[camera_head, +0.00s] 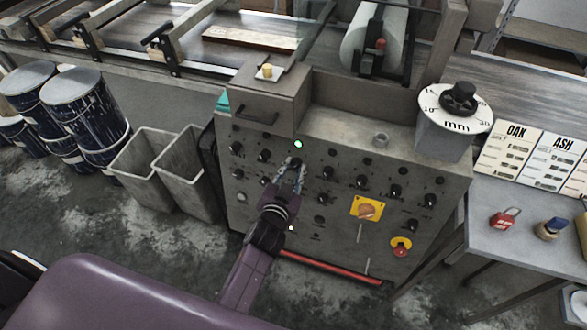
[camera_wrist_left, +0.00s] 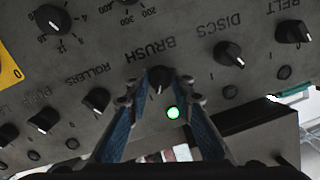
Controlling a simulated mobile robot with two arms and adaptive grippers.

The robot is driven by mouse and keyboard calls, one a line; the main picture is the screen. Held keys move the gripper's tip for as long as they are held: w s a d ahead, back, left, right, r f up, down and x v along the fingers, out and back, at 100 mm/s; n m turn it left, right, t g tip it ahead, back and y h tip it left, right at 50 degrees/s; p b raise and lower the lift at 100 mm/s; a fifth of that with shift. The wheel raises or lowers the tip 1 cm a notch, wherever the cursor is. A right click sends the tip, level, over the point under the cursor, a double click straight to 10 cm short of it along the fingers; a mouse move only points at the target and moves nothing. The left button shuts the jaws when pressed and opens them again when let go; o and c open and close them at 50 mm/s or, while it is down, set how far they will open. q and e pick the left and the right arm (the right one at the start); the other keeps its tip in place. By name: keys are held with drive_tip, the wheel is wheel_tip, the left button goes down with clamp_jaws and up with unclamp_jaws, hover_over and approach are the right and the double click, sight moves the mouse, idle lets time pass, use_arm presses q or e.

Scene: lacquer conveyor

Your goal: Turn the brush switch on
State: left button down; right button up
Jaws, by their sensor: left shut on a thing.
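The brush switch (camera_wrist_left: 160,79) is a black knob with a pale pointer line, under the label BRUSH in the left wrist view, which shows the panel upside down. My left gripper (camera_wrist_left: 160,90) is shut on this knob, one blue-padded finger on each side. A round lamp (camera_wrist_left: 173,112) beside the knob glows green; it also shows in the head view (camera_head: 298,143). In the head view my left gripper (camera_head: 293,168) reaches the front of the grey control panel (camera_head: 270,205) and hides most of the knob. My right gripper is in neither view.
Other knobs sit close by, labelled DISCS (camera_wrist_left: 228,54), BELT (camera_wrist_left: 292,31) and ROLLERS (camera_wrist_left: 96,100). A yellow-plated orange rotary switch (camera_head: 366,209) and a red stop button (camera_head: 401,246) are to the right. A dark box (camera_head: 262,100) juts out above.

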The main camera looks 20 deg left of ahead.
use_arm(q)
drive_tip(key=shift+r, duration=0.1)
idle(0.4)
drive_tip(key=c, duration=1.7)
unclamp_jaws()
drive_tip(key=v, duration=0.7)
drive_tip(key=shift+s, duration=0.2)
